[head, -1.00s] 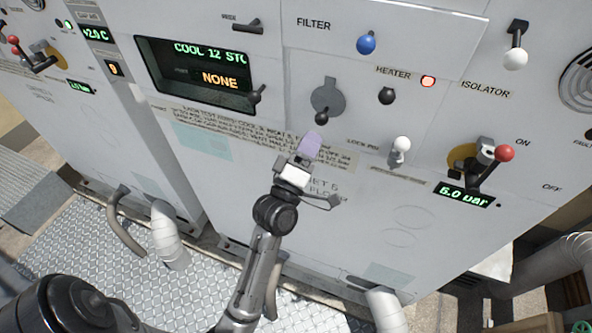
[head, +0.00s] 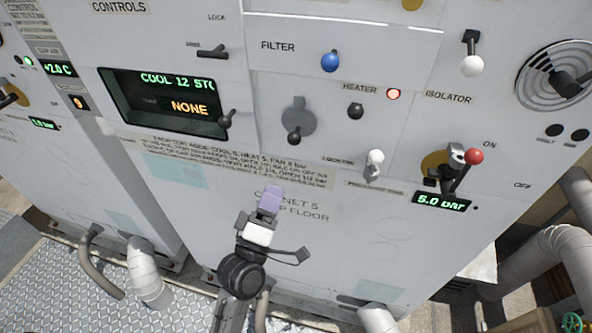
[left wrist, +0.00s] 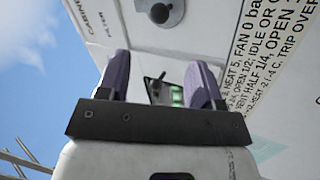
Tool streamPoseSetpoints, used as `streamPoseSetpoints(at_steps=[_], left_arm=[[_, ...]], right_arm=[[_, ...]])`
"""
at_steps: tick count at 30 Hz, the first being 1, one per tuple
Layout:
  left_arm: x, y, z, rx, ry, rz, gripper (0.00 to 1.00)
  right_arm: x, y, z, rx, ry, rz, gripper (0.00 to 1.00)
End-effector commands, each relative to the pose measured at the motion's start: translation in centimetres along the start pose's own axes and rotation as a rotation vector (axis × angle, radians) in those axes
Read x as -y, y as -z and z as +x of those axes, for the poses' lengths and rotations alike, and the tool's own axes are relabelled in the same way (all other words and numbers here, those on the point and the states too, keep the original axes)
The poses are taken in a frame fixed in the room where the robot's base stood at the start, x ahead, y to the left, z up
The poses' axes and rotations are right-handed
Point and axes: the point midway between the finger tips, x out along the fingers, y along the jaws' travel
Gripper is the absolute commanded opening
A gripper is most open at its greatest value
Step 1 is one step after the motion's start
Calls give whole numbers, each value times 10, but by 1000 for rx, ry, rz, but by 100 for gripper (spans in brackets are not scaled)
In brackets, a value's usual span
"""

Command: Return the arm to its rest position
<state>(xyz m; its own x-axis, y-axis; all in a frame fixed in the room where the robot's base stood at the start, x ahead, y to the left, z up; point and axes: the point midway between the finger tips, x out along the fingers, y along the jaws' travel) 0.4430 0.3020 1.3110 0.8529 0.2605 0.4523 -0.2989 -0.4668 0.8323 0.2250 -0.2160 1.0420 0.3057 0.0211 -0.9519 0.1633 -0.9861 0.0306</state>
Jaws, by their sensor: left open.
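My left gripper (head: 271,200) is in front of the lower part of the grey cabinet panel (head: 330,215) in the head view, below the printed instruction strip. Its purple fingers also show in the left wrist view (left wrist: 161,85), spread apart with nothing between them. It appears clear of every control. My right gripper is in neither view now.
The cabinet carries a red-knobbed lever (head: 474,157), a white-knobbed lock pin (head: 375,157), a blue filter knob (head: 330,62), a white-knobbed isolator lever (head: 472,65) and a display window (head: 165,103). Pipes (head: 147,275) run along its foot above metal tread plate (head: 50,285).

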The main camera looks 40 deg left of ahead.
Motion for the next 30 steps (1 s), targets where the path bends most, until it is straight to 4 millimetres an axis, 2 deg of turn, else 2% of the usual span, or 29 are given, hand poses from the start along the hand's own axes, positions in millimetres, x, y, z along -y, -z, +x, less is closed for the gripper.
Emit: streamPoseSetpoints(at_steps=[8, 11, 14, 17, 21, 25, 30], left_arm=[[1, -2, -1, 13, 7, 9, 60], [8, -14, -8, 88, 48, 67, 60], [25, -38, -27, 253, 133, 191, 60], [50, -66, -64, 497, 244, 370, 60], [86, -93, -139, 884, 391, 635, 60], [107, -96, -208, 1205, 487, 828, 60], [119, -81, -286, 1562, 569, 1005, 60]], right_arm=[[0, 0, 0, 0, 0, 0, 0], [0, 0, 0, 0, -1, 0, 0], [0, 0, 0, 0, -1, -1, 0], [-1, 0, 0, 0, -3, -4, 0], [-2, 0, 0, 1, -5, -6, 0], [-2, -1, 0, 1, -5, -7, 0], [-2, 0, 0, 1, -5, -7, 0]])
